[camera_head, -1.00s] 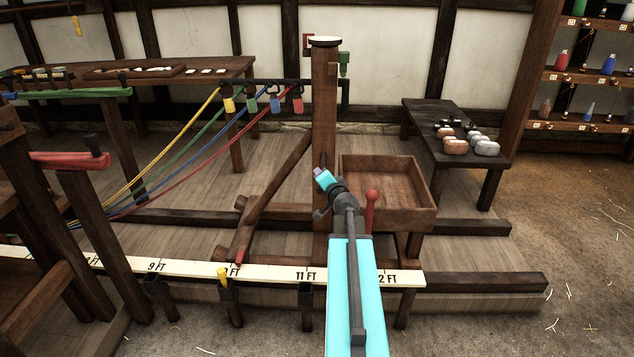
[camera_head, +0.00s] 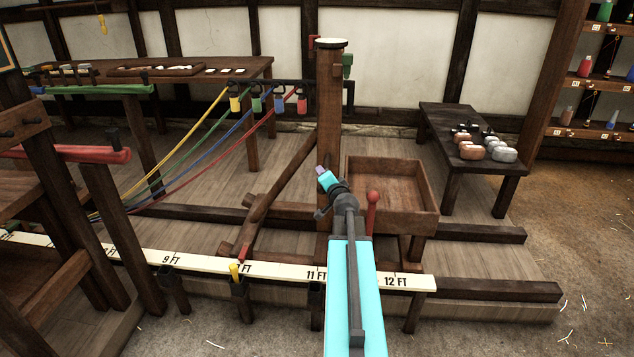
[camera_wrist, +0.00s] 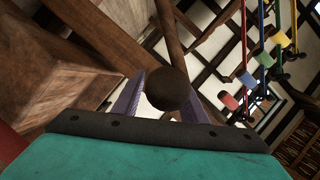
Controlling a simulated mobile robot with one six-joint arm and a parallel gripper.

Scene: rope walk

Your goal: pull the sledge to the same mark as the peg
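The sledge carries a tall wooden post (camera_head: 330,120), a slanting brace, an open box (camera_head: 390,188) and a red-topped lever (camera_head: 372,212). Its red pointer tip (camera_head: 245,250) is close above the white scale (camera_head: 280,268), a little right of the yellow peg (camera_head: 235,271). The peg stands at the scale's front edge, between 9 FT and 11 FT, by a partly covered label. My gripper (camera_head: 324,178) is at the post. In the wrist view, its purple fingers lie either side of a dark round knob (camera_wrist: 167,88) and look closed on it; their contact faces are hidden.
Four coloured ropes run from the hooks on the sledge's bar (camera_head: 270,85) down to the left. A frame with a red rail (camera_head: 75,154) stands at the left. A bench with weights (camera_head: 460,112) stands right of the sledge.

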